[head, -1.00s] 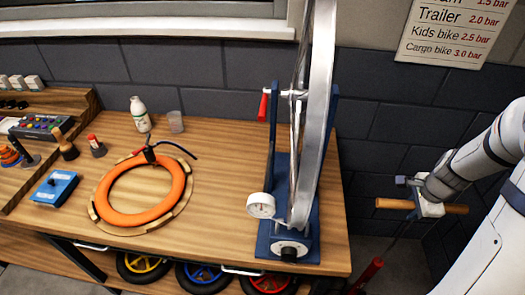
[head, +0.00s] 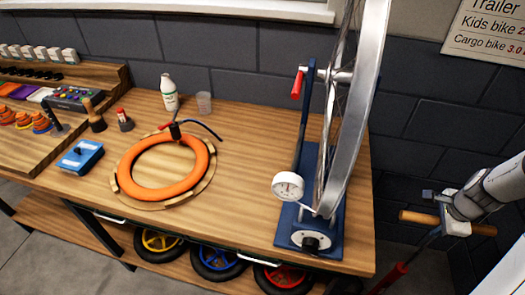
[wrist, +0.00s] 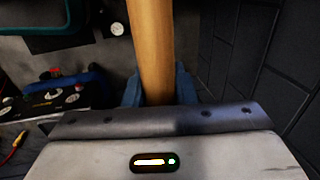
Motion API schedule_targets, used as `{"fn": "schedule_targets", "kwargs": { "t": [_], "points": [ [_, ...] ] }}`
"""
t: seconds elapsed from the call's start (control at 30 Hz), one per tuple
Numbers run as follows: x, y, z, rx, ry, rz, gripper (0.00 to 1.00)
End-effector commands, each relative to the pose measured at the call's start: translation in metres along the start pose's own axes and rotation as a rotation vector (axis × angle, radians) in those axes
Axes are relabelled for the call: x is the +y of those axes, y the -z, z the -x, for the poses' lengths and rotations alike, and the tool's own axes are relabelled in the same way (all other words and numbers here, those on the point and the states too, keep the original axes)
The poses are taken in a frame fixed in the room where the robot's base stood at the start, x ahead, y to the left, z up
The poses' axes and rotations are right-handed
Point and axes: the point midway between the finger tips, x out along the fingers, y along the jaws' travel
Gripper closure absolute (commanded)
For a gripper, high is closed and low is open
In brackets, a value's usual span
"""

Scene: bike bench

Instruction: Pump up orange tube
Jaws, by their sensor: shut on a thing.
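The orange tube (head: 128,176) lies flat in a round wooden holder (head: 170,206) on the workbench. A black pump head or clamp (head: 175,131) sits at the tube's far edge, with a dark hose bending away to the right. My gripper (head: 440,212) is at the right, off the bench, shut on the wooden pump handle (head: 415,217). The handle also fills the upper middle of the wrist view (wrist: 151,45), between the blue fingers (wrist: 132,88). A red pump barrel (head: 390,276) shows below the handle, its lower part out of frame.
A wheel (head: 362,110) stands in a blue truing stand (head: 310,190) with a white dial gauge (head: 288,186). A blue box (head: 80,157), a white bottle (head: 169,92) and a clear cup (head: 204,102) are on the bench (head: 245,150). Small wheels (head: 215,260) sit on the shelf below.

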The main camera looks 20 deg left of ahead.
Motion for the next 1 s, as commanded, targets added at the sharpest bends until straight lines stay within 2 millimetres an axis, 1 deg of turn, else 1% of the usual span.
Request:
{"fn": "schedule_targets", "kwargs": {
  "t": [0.03,1.0],
  "points": [
    [0.007,-0.001,-0.017,-0.005,-0.010,0.000,1.00],
    [0.038,-0.002,-0.169,-0.006,-0.011,-0.001,1.00]
  ]
}}
